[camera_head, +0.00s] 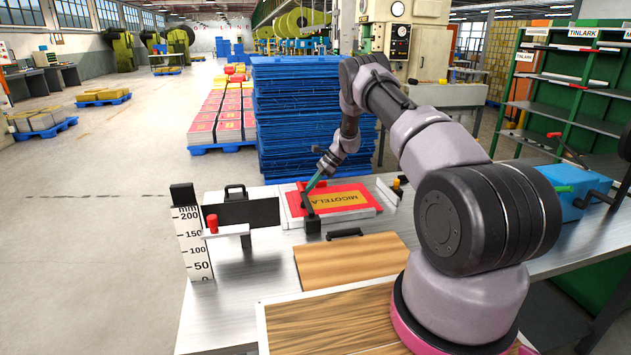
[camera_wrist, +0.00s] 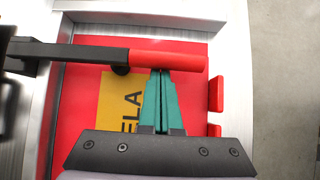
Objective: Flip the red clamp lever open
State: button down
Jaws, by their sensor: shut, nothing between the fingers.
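The clamp lever, a black bar with a red grip (camera_wrist: 168,60), lies across the red plate (camera_wrist: 85,110) in the wrist view. The plate bears a yellow label and sits in a pale metal frame (camera_wrist: 225,25). In the head view the clamp's black base (camera_head: 312,225) stands at the plate's front left edge. My gripper (camera_wrist: 160,72) is shut and empty, its teal fingertips at the lower edge of the red grip; contact cannot be told. In the head view my gripper (camera_head: 308,190) is low over the plate's left side and partly hides the lever.
A black panel (camera_head: 245,211) and a millimetre scale (camera_head: 193,245) stand left of the clamp. A wooden board (camera_head: 350,262) lies in front. Tall blue stacks (camera_head: 285,120) rise behind the bench. A blue box (camera_head: 570,190) sits to the right.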

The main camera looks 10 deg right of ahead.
jog(key=shift+a+f, duration=0.35)
jog(key=shift+f, duration=0.05)
jog(key=shift+r, duration=0.1)
